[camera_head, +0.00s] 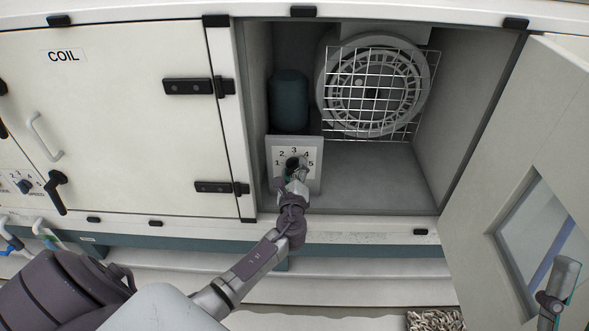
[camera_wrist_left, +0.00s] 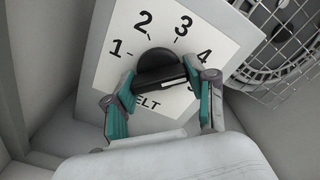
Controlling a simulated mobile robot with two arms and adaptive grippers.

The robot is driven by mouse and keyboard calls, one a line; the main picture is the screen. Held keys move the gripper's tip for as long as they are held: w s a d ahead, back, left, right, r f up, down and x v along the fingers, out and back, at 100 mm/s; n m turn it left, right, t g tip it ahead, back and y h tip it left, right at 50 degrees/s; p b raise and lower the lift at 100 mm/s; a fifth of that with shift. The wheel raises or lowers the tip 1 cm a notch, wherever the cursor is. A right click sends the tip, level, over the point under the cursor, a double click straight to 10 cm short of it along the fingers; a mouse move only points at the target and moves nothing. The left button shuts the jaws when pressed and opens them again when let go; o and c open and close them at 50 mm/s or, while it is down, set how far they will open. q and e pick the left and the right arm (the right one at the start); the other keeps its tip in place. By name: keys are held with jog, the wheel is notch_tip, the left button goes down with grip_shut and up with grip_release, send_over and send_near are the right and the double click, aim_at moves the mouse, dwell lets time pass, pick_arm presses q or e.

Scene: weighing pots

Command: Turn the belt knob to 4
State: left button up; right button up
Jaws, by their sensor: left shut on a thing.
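The black belt knob (camera_wrist_left: 157,66) sits on a white dial plate (camera_head: 312,185) inside the open compartment. The numbers 1, 2, 3 and 4 show around it in the left wrist view; the 5 is partly hidden and "BELT" is partly covered. My left gripper (camera_head: 295,168) is shut on the knob, with one teal-padded finger at each end of its grip bar. The bar lies nearly level, tilted slightly up to the right. Part of what looks like my right gripper (camera_head: 562,285) shows at the lower right, away from the dial.
A round fan (camera_head: 373,90) behind a wire guard (camera_head: 410,120) and a dark teal cylinder (camera_head: 289,98) stand behind the dial. The open door (camera_head: 500,150) with a window is at the right. The closed COIL door (camera_head: 100,110) is at the left. The compartment floor (camera_head: 375,180) is clear.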

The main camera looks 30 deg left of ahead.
pick_arm(q)
jog(key=shift+f, duration=0.1)
jog(key=o, duration=1.2)
jog(key=shift+c, duration=0.2)
jog(key=v, duration=1.2)
jog(key=shift+s, duration=0.1)
